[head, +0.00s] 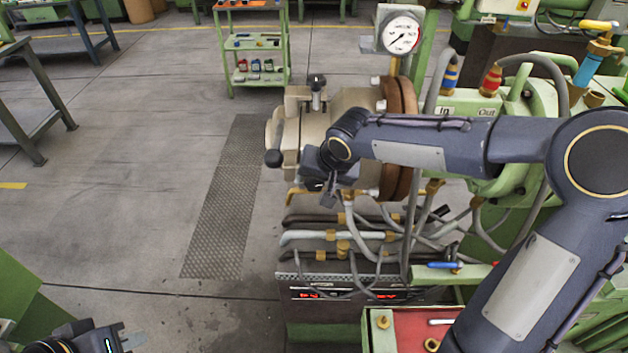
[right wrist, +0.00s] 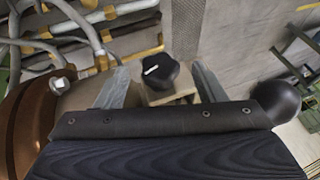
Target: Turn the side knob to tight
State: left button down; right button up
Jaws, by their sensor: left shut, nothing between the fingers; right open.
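The side knob (right wrist: 160,74) is a black lobed knob with a short white mark, on the side of the beige extruder head (head: 292,125). In the right wrist view it sits between the two grey fingers of my right gripper (right wrist: 161,84), with a gap on both sides. The right gripper is open; in the head view (head: 330,190) it is beside the extruder head, and I cannot make out the side knob there. My left gripper (head: 121,341) is shut and empty at the bottom left, far from the extruder.
A black ball handle (head: 273,158) sticks out left of the head and shows close to the right finger in the wrist view (right wrist: 276,101). Another black knob (head: 317,82) is on top. Hoses (head: 365,235) run below. The floor to the left is clear.

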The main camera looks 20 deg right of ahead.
aim_at(312, 185)
jog(key=shift+x, duration=1.1)
jog(key=c, duration=1)
